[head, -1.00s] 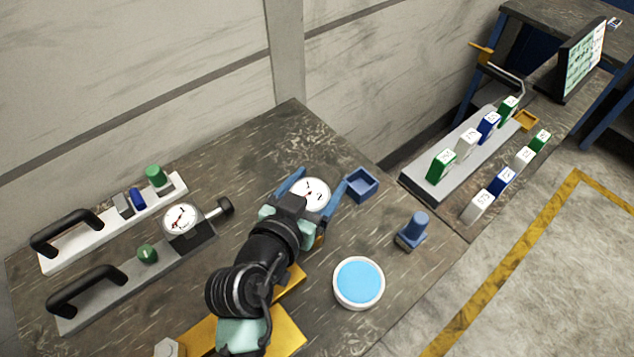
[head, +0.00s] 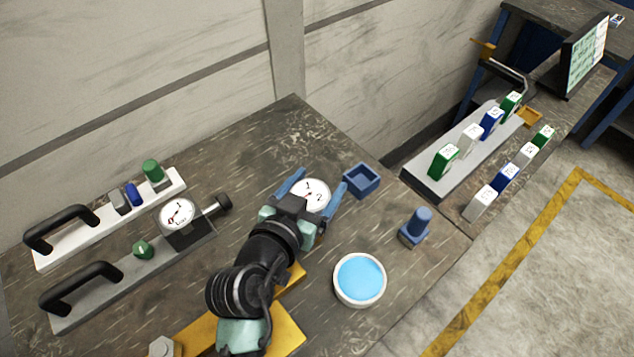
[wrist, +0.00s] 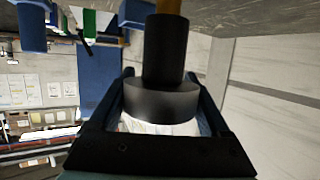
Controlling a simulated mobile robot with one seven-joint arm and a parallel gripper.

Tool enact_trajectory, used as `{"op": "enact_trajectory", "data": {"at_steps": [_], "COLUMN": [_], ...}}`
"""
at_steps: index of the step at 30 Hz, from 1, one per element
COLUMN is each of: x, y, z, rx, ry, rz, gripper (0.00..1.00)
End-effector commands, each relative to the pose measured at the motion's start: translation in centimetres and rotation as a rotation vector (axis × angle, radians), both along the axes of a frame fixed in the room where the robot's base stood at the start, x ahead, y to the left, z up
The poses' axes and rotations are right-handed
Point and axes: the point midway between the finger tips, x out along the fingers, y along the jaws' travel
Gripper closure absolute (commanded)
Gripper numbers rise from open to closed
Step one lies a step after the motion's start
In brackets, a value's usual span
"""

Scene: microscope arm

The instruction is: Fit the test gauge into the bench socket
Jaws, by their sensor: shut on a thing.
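The test gauge, a round white dial (head: 311,194) with a red needle, sits between the blue fingers of my gripper (head: 312,188), which is shut on it. In the wrist view the gauge shows as a black stem (wrist: 166,48) with a wider black collar, a brass-coloured end at the top edge and a white part below. Just beyond my gripper, to its right, is a small open blue square box (head: 362,181). A blue stepped block with a round post (head: 417,227) stands farther right. I cannot tell which piece is the bench socket.
A second gauge (head: 177,214) sits on a grey handled plate (head: 95,298) at left, behind it a white handled plate (head: 85,240). A white dish with blue filling (head: 359,280) lies right of my arm. A rack of coloured blocks (head: 443,160) stands at right.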

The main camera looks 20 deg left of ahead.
Motion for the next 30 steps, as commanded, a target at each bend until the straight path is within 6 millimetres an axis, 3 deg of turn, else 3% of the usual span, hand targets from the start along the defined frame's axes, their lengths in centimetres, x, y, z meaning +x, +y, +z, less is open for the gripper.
{"op": "enact_trajectory", "data": {"at_steps": [27, 28, 30], "x": [0.0, 0.0, 0.0], "y": [0.0, 0.0, 0.0], "z": [-2.4, -2.3, -2.2], "rx": [0.000, 0.000, 0.000], "ry": [-0.001, -0.001, -0.001], "rz": [0.000, 0.000, 0.000], "gripper": [0.93, 0.16, 0.03]}}
